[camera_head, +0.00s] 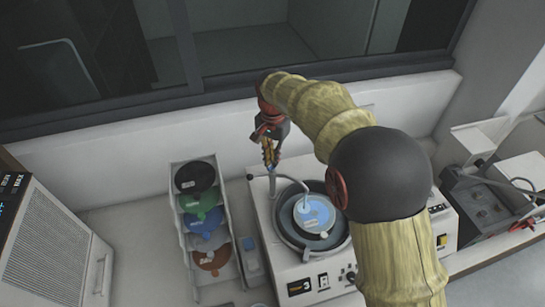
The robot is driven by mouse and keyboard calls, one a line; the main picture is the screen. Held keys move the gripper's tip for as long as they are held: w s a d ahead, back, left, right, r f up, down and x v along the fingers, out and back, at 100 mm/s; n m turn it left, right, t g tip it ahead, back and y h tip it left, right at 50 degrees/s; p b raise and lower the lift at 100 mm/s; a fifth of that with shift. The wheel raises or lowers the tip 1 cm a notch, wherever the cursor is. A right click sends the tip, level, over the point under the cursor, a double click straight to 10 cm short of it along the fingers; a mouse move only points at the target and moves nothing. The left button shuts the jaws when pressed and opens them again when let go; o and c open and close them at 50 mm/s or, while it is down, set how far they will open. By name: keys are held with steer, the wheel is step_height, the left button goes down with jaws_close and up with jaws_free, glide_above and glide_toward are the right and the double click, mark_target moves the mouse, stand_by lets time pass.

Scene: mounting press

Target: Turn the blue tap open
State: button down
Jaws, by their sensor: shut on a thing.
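The white mounting press (263,215) stands on the bench, with a dark round bowl holding a blue disc (316,212). A thin pale spout (291,179) rises at its back left corner and bends over the disc. My gripper (270,160) points down at the top of this spout's post, its fingers closed around the tap there. The fingers cover the tap, so its blue handle and how far it is turned cannot be made out. My arm covers the right part of the press.
A pale rack (176,228) with black, green, blue and brown round items stands left of the press. A small grey-blue box (251,256) lies between them. A wall and window ledge run close behind. A grey device (478,200) stands at right, a vented cabinet (52,245) at left.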

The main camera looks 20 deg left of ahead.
steer(key=n, duration=0.4)
steer(key=shift+r+n+p, duration=0.1)
steer(key=shift+n+p, duration=0.2)
steer(key=shift+n, duration=2.3)
steer(key=c, duration=2)
jaws_free()
steer(key=shift+c, duration=0.2)
steer(key=shift+o, duration=0.6)
step_height(320, 180, up, 12)
steer(key=shift+w, duration=0.1)
